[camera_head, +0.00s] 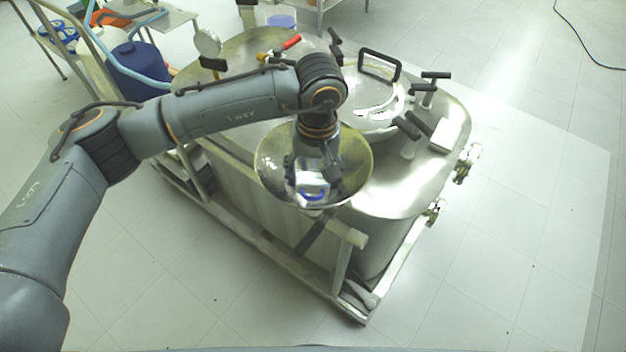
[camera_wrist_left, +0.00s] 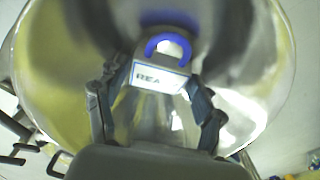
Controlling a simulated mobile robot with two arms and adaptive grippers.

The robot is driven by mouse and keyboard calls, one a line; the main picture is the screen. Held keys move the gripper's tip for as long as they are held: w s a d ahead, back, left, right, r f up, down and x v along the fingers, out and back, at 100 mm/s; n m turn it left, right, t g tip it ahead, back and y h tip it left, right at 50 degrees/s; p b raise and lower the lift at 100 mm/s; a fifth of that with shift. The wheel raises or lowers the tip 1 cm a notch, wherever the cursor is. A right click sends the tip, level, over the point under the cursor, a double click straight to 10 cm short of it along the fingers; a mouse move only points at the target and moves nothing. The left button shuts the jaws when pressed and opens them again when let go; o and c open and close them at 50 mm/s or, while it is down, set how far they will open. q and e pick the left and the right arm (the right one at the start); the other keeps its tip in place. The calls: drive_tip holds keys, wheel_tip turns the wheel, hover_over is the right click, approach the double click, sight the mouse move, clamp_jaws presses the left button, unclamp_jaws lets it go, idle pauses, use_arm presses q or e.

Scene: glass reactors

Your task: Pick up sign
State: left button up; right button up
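The sign (camera_head: 312,191) is a small white plate with a blue arch-shaped handle on top. It shows at the front inside of a round shiny metal bowl (camera_head: 272,172). In the left wrist view the sign (camera_wrist_left: 158,77) has dark letters beginning "REA" and a blue edge. My left gripper (camera_head: 313,178) points down into the bowl, right over the sign. In the left wrist view its two fingers (camera_wrist_left: 157,92) are spread, one on each side of the sign. Contact with the sign is not visible. The sign's lower part is hidden. My right gripper is in neither view.
The bowl is at the front edge of a large steel reactor (camera_head: 395,195) with a lid handle (camera_head: 380,64), black-handled clamps and valves. A wheeled frame carries it. A blue drum (camera_head: 140,70) stands back left. The floor at right is clear.

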use_arm(q)
drive_tip(key=c, duration=0.8)
drive_tip(key=shift+r, duration=0.15)
drive_tip(key=shift+c, duration=0.2)
